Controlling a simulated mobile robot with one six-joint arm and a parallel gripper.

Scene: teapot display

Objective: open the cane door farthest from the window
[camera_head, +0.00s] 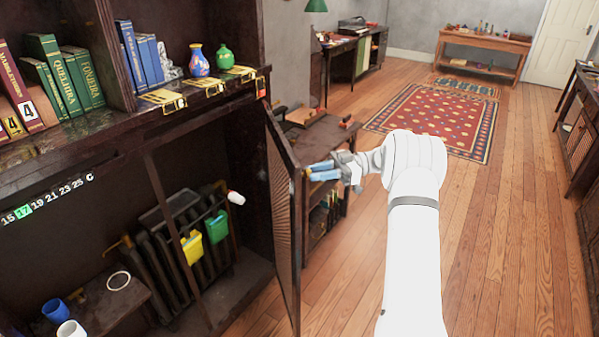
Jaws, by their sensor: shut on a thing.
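The cane door (282,215) is hinged on the dark cabinet at left and stands swung out from its front, seen nearly edge-on. My gripper (314,172) has blue fingers and is at the door's free edge, on its right side, shut on it. Whether it holds a handle or the edge itself is hidden. The open cabinet shows a dark ribbed radiator (185,240) with a yellow container (192,247) and a green container (216,228) on it. No window is in view.
Books (70,75), a blue-and-red vase (199,62) and a green vase (224,57) stand on the shelf above. A low wooden unit (322,140) is behind the door. A red rug (435,118) lies farther back. The wooden floor (500,250) at right is clear.

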